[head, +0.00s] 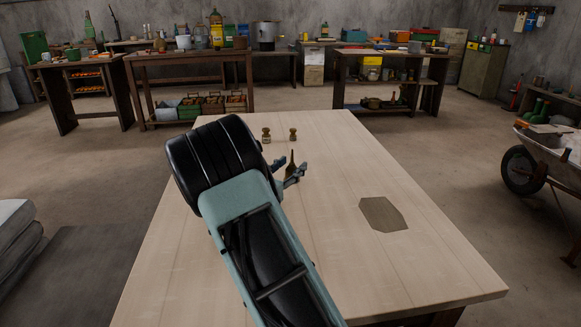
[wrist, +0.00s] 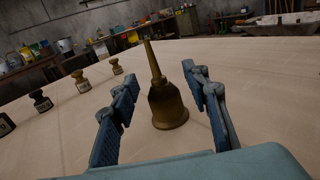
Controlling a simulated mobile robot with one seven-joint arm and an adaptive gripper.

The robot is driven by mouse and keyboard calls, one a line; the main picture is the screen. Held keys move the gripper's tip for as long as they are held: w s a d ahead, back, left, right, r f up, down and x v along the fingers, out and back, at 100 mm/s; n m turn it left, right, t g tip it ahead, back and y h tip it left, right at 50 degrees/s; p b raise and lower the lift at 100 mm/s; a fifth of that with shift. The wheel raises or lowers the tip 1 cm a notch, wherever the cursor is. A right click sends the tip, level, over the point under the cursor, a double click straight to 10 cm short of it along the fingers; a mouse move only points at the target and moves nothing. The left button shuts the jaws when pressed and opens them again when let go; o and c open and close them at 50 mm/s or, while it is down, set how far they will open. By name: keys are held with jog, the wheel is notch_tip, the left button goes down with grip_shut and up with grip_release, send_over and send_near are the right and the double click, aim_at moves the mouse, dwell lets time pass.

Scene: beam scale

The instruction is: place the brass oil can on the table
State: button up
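The brass oil can (wrist: 168,103), with a round body and a tall tapering spout, appears to stand upright on the pale wooden table (wrist: 245,85). In the head view only its spout (head: 291,160) shows clearly; my arm and fingers hide the rest. My gripper (wrist: 160,76) is open, with one finger on each side of the can. A gap shows between the left finger and the can; the right finger is very close to it, and I cannot tell whether it touches. In the head view my gripper (head: 289,170) is low over the table's middle.
Two small brass weights (head: 266,135) (head: 293,134) stand toward the table's far end; the wrist view shows several weights in a row (wrist: 81,82). A flat grey-brown patch (head: 383,213) lies on the table's right side. The table around it is clear. A wheelbarrow (head: 550,165) stands at the right.

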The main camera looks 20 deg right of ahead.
jog(key=shift+s+f, duration=0.15)
jog(key=shift+f, duration=0.5)
jog(key=shift+r+p, duration=0.45)
jog(key=shift+r, duration=0.05)
jog(key=v, duration=0.4)
jog(key=p+v, duration=0.1)
jog(key=v, duration=0.3)
jog(key=r+p+v, duration=0.1)
jog(key=v, duration=0.2)
jog(key=shift+s+a, duration=0.2)
jog(key=shift+a, duration=0.2)
